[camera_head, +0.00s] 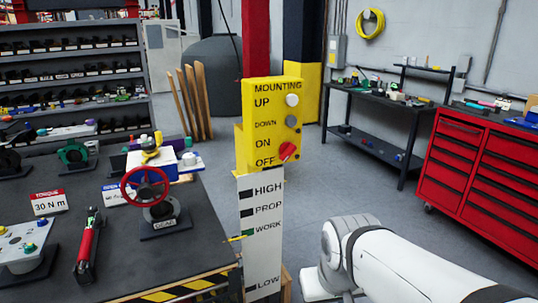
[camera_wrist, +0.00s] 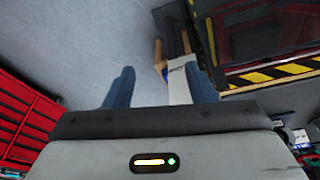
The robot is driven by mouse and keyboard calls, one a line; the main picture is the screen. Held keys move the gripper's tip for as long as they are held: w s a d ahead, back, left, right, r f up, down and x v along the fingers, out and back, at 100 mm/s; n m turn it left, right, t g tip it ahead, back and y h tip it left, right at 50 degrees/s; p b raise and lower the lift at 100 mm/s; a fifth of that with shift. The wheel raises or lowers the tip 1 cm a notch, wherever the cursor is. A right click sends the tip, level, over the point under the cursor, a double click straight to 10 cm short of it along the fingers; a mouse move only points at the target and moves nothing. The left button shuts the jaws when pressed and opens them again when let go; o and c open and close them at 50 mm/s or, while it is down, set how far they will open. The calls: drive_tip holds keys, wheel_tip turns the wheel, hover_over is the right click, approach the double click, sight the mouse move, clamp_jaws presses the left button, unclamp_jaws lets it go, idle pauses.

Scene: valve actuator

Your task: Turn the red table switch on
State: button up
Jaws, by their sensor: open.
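The red switch (camera_head: 287,151) is a rotary knob low on the front of the yellow control box (camera_head: 263,125), beside the ON and OFF labels, tilted with one end toward OFF. A white button (camera_head: 292,100) and a grey button (camera_head: 291,121) sit above it. My gripper shows in the wrist view (camera_wrist: 160,90) with two blue fingers spread apart and nothing between them. It points down toward the floor and the base of the white post. In the head view my white arm is at lower right, apart from the box; the fingertips are not visible there.
The yellow box stands on a white post (camera_head: 262,235) marked HIGH, PROP, WORK and LOW. A dark workbench (camera_head: 110,250) with a red handwheel (camera_head: 146,187) is to its left. A red tool cabinet (camera_head: 478,165) is at right. Grey floor between them is clear.

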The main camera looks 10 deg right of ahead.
drive_tip(key=o, duration=0.4)
drive_tip(key=w+d+r+t, duration=0.1)
drive_tip(key=w, duration=0.3)
drive_tip(key=w+d+n+t+h, duration=0.1)
drive_tip(key=w, duration=0.2)
drive_tip(key=w+d+r+t, duration=0.1)
drive_tip(key=w+d+t, duration=0.1)
drive_tip(key=w, duration=0.2)
drive_tip(key=shift+w+d+r+n, duration=0.1)
drive_tip(key=shift+w+r+n, duration=0.2)
drive_tip(key=shift+n, duration=0.1)
drive_tip(key=shift+o, duration=0.5)
drive_tip(key=w+d+r+n+t, duration=0.1)
drive_tip(key=w+r+n+t, duration=0.1)
drive_tip(key=w, duration=0.5)
drive_tip(key=shift+w+d+r+t, duration=0.2)
drive_tip(key=shift+w+r+t, duration=0.3)
drive_tip(key=shift+t, duration=0.3)
drive_tip(key=n+t+y, duration=0.6)
drive_tip(key=n+y, duration=0.1)
drive_tip(key=n, duration=0.2)
approach(290, 154)
drive_tip(key=w, duration=0.2)
drive_tip(key=x, duration=0.2)
drive_tip(key=p+x, duration=0.1)
drive_tip(key=x, duration=0.2)
drive_tip(key=p+x, duration=0.1)
drive_tip(key=x, duration=0.2)
drive_tip(key=shift+s+a, duration=0.15)
drive_tip(key=shift+a, duration=0.2)
